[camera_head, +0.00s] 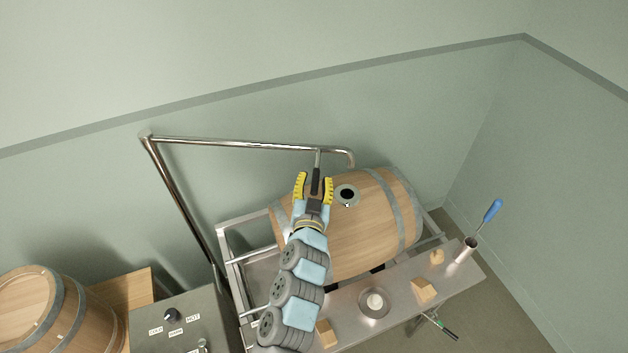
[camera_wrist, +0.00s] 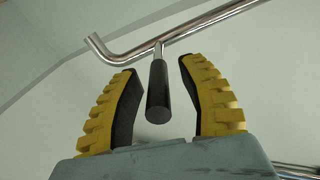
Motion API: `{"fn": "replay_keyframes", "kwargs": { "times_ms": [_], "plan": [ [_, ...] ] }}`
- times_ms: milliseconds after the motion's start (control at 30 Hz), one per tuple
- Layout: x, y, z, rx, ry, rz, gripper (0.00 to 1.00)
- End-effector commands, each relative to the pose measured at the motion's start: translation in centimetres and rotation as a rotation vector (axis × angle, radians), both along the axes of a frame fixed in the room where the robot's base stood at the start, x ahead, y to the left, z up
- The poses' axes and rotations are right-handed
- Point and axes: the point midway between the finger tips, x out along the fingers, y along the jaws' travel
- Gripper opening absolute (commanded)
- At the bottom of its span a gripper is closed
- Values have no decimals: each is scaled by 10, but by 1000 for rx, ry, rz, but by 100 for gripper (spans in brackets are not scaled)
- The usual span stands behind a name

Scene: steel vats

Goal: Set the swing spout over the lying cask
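The swing spout (camera_head: 240,143) is a shiny steel pipe reaching right from a tall post, with a bent-down tip. In the head view the tip shows just above the dark-rimmed bung hole (camera_head: 347,194) of the lying cask (camera_head: 375,228); the height between them is hard to judge. A short stem with a black handle (camera_wrist: 158,95) hangs from the pipe. My gripper (camera_head: 314,182) is open, with its yellow fingers on both sides of the handle. In the wrist view gaps show between the handle and both fingers.
The cask lies on a steel frame. A steel shelf (camera_head: 395,292) in front holds wooden blocks, a round dish (camera_head: 374,303) and a blue-handled tool (camera_head: 492,211) in a cup. A control box (camera_head: 180,318) and another cask (camera_head: 45,310) stand at left. Walls are close behind.

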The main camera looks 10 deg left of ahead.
Motion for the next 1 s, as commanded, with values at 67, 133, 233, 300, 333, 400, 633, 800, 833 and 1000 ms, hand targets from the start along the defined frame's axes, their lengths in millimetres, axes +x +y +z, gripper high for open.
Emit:
{"fn": "replay_keyframes", "kwargs": {
  "times_ms": [67, 133, 233, 300, 333, 400, 633, 800, 833, 1000],
  "plan": [
    [0, 0, 0, 0, -1, -1, 41],
    [0, -1, 0, 0, -1, -1, 41],
    [-2, -1, 0, 0, -1, -1, 41],
    [-6, -1, 0, 0, -1, -2, 41],
    [-8, -1, -1, 0, 0, -2, 41],
    [-14, -2, -1, 0, 0, -2, 41],
    [-45, -6, -1, 0, 1, 0, 41],
    [-68, -8, 0, -1, 0, 1, 41],
    [-72, -8, 0, -1, 1, 1, 41],
    [-94, -12, 0, -1, -1, 0, 41]
  ]
}}
